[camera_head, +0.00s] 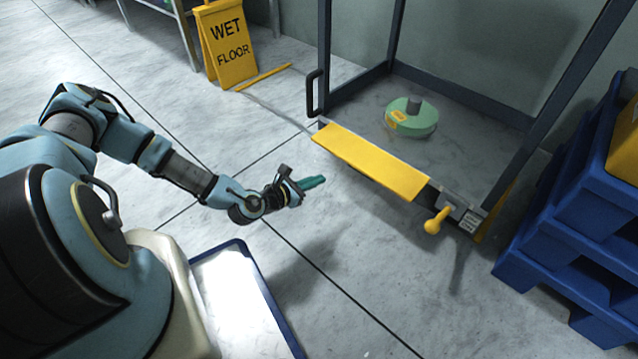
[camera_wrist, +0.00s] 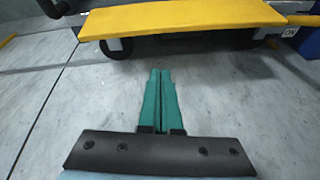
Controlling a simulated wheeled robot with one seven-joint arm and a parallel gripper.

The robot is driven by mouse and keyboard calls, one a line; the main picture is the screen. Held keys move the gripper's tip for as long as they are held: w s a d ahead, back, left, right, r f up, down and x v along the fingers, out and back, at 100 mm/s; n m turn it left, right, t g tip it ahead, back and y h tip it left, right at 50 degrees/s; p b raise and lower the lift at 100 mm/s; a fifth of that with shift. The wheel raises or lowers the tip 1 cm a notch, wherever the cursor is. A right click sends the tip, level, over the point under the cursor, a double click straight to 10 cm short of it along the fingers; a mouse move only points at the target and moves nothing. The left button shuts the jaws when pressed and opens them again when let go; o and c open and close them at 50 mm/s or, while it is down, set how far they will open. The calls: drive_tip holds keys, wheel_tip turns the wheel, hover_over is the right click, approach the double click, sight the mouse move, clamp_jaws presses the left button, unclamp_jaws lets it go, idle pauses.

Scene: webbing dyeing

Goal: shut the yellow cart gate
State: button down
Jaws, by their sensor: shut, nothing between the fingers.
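The yellow cart gate (camera_head: 370,160) is a long flat panel along the near lower edge of the dark-framed cart (camera_head: 325,60). It also crosses the top of the wrist view (camera_wrist: 180,20), with dark wheels under it. Its right end lies near a grey bracket with a yellow knob (camera_head: 436,221); I cannot tell whether it is latched. My gripper (camera_head: 318,181) has green fingers, shut together with nothing between them. It is in front of the gate, nearer me and apart from it. In the wrist view the fingertips (camera_wrist: 160,72) point toward the gate's underside.
A green disc-shaped roll (camera_head: 412,122) sits inside the cart. Stacked blue pallets or crates (camera_head: 560,230) stand at the right. A yellow wet floor sign (camera_head: 227,45) stands at the back left. The grey floor before the gate is clear.

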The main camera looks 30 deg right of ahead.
drive_tip(key=w+d+f+n+t+b, duration=0.1)
drive_tip(key=d+f+b, duration=0.15)
drive_tip(key=d, duration=0.25)
drive_tip(key=w+d+f+n+b, duration=0.1)
drive_tip(key=w+d+f+b, duration=0.15)
drive_tip(key=d, duration=0.25)
drive_tip(key=shift+h, duration=0.4)
drive_tip(key=shift+s+a+r+b, duration=0.15)
drive_tip(key=shift+s+r, duration=0.05)
drive_tip(key=shift+r, duration=0.55)
drive_tip(key=shift+s+a+r+b, duration=0.1)
drive_tip(key=shift+s+a+r, duration=0.1)
drive_tip(key=shift+r, duration=0.55)
drive_tip(key=shift+s+a+r+b, duration=0.15)
drive_tip(key=shift+r, duration=0.6)
